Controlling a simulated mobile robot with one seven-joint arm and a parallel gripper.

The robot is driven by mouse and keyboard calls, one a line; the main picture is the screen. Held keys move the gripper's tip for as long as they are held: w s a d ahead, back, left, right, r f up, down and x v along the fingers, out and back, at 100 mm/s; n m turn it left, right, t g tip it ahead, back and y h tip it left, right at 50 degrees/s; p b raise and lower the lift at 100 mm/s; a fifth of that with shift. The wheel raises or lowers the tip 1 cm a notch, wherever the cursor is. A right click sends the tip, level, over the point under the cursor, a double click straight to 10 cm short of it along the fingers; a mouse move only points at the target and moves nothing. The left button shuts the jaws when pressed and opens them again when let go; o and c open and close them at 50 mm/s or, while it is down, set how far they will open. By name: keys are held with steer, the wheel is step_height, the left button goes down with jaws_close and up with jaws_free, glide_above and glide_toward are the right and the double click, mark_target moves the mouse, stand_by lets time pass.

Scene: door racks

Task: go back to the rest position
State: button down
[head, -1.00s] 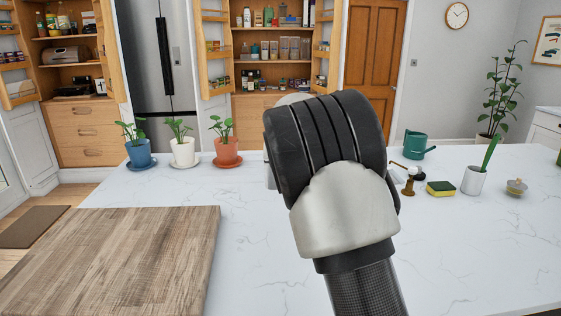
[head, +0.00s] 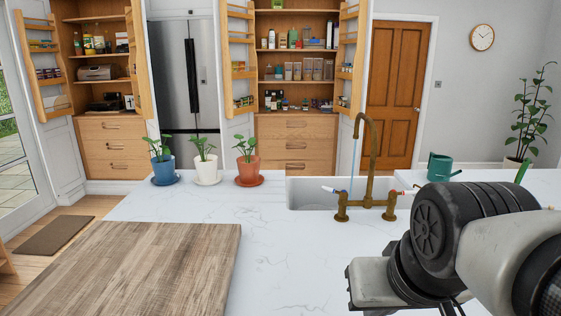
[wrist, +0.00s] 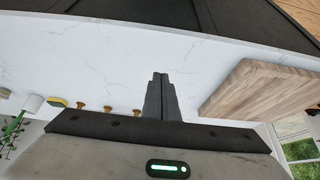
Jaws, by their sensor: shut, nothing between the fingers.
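My gripper (wrist: 160,82) shows in the wrist view with its two dark fingers together and nothing between them. It is over the white marble counter (wrist: 100,55), clear of the objects there. In the head view my arm fills the lower right corner, and I cannot make out the fingers there.
A wooden board (head: 130,270) lies at the left of the counter (head: 290,265). Three potted plants, blue (head: 163,170), white (head: 206,171) and orange (head: 248,170), stand along the far edge. A brass tap (head: 371,160) runs over the sink (head: 305,194). A green watering can (head: 440,167) stands behind my arm.

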step_height(320, 180, up, 12)
steer(key=s+p, duration=0.1)
steer(key=p, duration=1.1)
steer(key=shift+s+p, duration=0.3)
steer(key=shift+p, duration=0.1)
